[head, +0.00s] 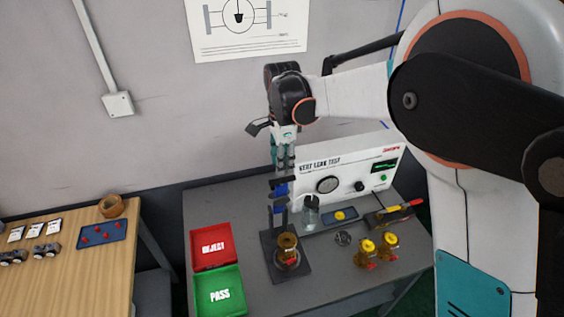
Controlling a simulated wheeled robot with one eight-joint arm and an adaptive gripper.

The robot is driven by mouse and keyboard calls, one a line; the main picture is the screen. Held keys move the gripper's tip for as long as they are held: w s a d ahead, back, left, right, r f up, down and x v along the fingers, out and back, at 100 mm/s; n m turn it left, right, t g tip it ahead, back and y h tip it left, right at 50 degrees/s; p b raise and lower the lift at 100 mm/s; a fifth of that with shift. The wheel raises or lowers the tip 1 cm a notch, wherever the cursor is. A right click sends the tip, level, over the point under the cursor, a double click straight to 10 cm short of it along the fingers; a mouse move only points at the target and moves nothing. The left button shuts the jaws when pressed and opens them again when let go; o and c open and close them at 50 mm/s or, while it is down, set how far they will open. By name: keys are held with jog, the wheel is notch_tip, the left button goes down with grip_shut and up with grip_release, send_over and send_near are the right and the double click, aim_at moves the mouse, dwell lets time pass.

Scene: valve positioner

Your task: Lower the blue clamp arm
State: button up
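The blue clamp arm (281,189) shows as a small blue piece with dark parts, standing raised above the back of a dark fixture plate (299,272). A brass valve (287,246) stands upright on that plate, below and in front of the clamp arm. My gripper (283,165) points down just above the blue clamp arm, in front of the left end of the tester. Whether it touches the arm is not clear. Its fingers look close together, but their gap is too small to read.
A white leak tester (345,172) stands behind the fixture. A red reject tray (211,262) and green pass tray (237,296) lie left. Brass valves (367,252), a glass jar (311,212), a blue tray (327,215) and a screwdriver (400,211) are on the right.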

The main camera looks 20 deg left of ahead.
notch_tip(320, 180, up, 10)
jog(key=p, duration=0.4)
jog(key=shift+s+d+p, duration=0.15)
jog(key=shift+s+p, duration=0.1)
jog(key=shift+p, duration=0.1)
dwell(0.5)
dwell(0.5)
jog(key=c, duration=0.8)
jog(key=n, duration=0.1)
jog(key=n+b, duration=0.1)
jog(key=n, duration=0.1)
jog(key=w+f+n+b, duration=0.1)
jog(key=n, duration=0.1)
jog(key=shift+a+t, duration=0.3)
grip_shut()
notch_tip(320, 180, down, 13)
jog(key=w+a+n+t+y+b, duration=0.1)
jog(key=n, duration=1.2)
jog(key=shift+w+r, duration=0.15)
jog(key=shift+w, duration=0.05)
